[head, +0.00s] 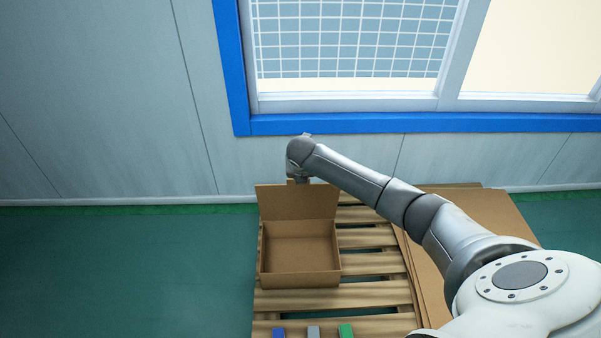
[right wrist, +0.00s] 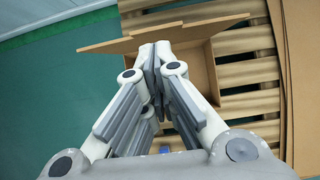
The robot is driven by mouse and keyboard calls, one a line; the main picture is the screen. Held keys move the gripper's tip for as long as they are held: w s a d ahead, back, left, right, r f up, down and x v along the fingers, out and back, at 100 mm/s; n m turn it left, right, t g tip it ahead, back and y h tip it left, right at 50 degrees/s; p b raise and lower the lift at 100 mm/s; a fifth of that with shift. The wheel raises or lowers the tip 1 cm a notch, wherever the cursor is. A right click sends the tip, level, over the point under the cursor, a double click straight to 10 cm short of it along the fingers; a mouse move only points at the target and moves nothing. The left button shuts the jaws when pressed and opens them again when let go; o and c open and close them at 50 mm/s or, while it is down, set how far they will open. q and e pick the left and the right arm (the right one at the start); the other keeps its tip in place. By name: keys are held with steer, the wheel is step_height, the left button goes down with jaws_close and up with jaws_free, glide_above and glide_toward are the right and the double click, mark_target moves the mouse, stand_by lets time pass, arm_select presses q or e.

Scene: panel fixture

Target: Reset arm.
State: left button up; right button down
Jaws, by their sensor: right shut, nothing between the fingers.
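My right arm reaches in from the right of the head view, over the pallet, with its wrist end behind the raised flap of an open cardboard box (head: 300,279). The right gripper's fingers are hidden in the head view. In the right wrist view the right gripper (right wrist: 157,55) is shut and empty, its fingertips together in front of the box (right wrist: 200,47). The box looks empty inside in the head view. My left gripper is in neither view.
The box stands on a wooden pallet (head: 290,298). Flat cardboard sheets (head: 483,212) lie at the right. Blue (head: 278,333), grey (head: 314,332) and green (head: 346,331) pieces show at the bottom edge. A wall with a blue-framed window (head: 240,75) is behind. Green floor (head: 120,270) is clear at left.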

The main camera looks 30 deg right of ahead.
steer(key=shift+v, duration=1.25)
steer(key=s+a+f+m+g+y, duration=0.1)
steer(key=s+a+f+m, duration=0.45)
steer(key=s+f, duration=0.4)
steer(key=s+a+f+m+y, duration=0.1)
steer(key=s+a+f+m, duration=0.4)
steer(key=s+f+m, duration=0.4)
steer(key=s+a+f+m+g+y, duration=0.1)
steer(key=s+a+f+m, duration=0.5)
steer(key=f, duration=0.5)
steer(key=s+a+f+m+g+p, duration=0.1)
steer(key=s+f+m, duration=0.25)
steer(key=s, duration=0.55)
steer(key=s+a+f+m+g, duration=0.15)
steer(key=s+m, duration=0.25)
steer(key=s, duration=0.5)
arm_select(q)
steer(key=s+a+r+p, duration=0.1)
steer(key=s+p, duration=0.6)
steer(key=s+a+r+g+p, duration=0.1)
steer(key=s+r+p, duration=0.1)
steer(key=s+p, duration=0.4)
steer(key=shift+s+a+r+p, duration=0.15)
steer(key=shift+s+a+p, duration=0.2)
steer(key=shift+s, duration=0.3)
arm_select(e)
steer(key=s+d+r, duration=0.2)
steer(key=s, duration=1.1)
steer(key=shift+s+d+n, duration=0.3)
